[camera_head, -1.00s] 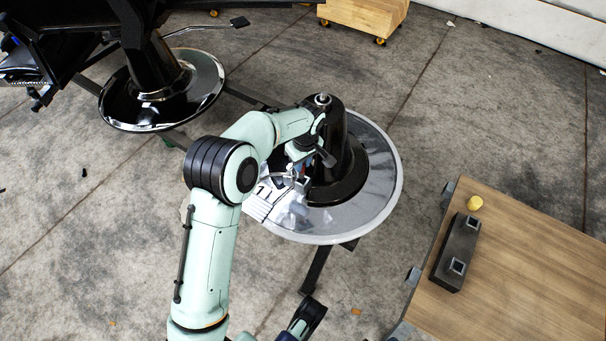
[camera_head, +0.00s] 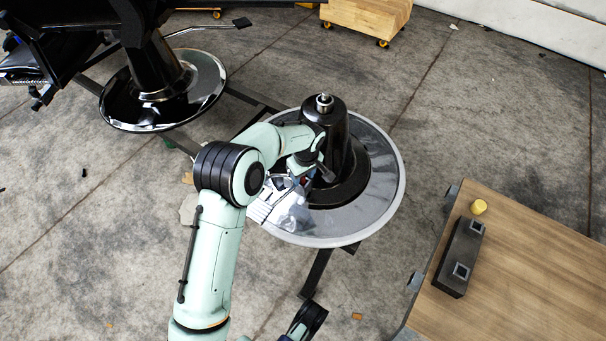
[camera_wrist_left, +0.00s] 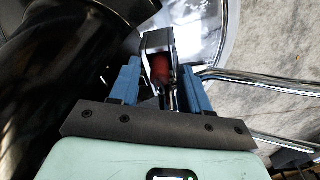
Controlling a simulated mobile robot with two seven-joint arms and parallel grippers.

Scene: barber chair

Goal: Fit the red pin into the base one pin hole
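The black column (camera_head: 322,125) stands on a round silver base plate (camera_head: 375,205) in the middle of the head view. My left gripper (camera_head: 301,181) is low beside the column, over the plate's left part. In the left wrist view its blue fingers (camera_wrist_left: 160,80) sit on either side of the red pin (camera_wrist_left: 163,69), which appears held between them. A grey, box-like piece frames the pin's far end. The pin hole cannot be made out.
A second round base (camera_head: 205,95) carries the dark chair at upper left. A wooden table (camera_head: 530,270) at right holds a dark block (camera_head: 459,257) and a yellow piece (camera_head: 479,206). Chrome bars (camera_wrist_left: 260,85) run close to my left gripper's right side.

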